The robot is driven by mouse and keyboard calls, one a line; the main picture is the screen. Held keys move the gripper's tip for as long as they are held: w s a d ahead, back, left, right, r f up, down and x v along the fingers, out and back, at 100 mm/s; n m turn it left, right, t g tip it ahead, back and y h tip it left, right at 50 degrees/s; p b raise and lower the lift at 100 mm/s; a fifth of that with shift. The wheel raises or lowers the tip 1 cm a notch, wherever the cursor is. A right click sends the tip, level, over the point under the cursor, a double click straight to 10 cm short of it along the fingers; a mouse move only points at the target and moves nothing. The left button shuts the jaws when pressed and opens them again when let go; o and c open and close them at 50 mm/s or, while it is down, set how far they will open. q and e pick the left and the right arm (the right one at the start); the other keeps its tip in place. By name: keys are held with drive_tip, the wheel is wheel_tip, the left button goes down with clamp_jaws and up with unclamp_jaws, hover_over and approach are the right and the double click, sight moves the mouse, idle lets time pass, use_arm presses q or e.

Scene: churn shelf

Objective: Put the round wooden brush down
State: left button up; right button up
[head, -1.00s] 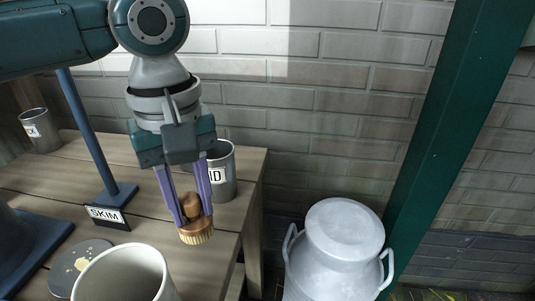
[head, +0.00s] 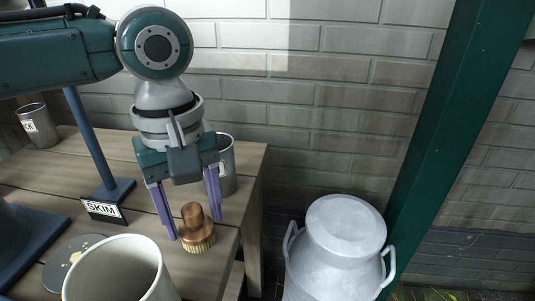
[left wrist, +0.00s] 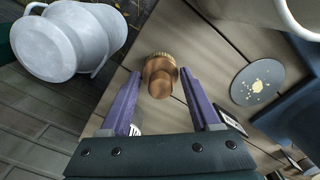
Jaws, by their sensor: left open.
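The round wooden brush (head: 197,232) stands on the wooden shelf top near its right front edge, bristles down and knob up. It also shows in the left wrist view (left wrist: 159,76), just beyond the fingertips. My left gripper (head: 195,229) is open, with its two purple fingers apart on either side of the brush. In the left wrist view the left gripper (left wrist: 160,82) shows a gap between each finger and the knob. My right gripper is not in view.
A pale cup (head: 118,272) stands close in front, beside a spotted grey disc (head: 62,262). A SKIM sign (head: 103,209) and blue post are left. A metal cup (head: 226,165) stands behind the gripper. A milk churn (head: 340,245) stands right of the shelf (head: 232,243).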

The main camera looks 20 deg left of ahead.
sight(192, 210)
use_arm(q)
drive_tip(key=shift+r, duration=0.2)
wheel_tip(192, 210, up, 12)
drive_tip(key=p, duration=0.5)
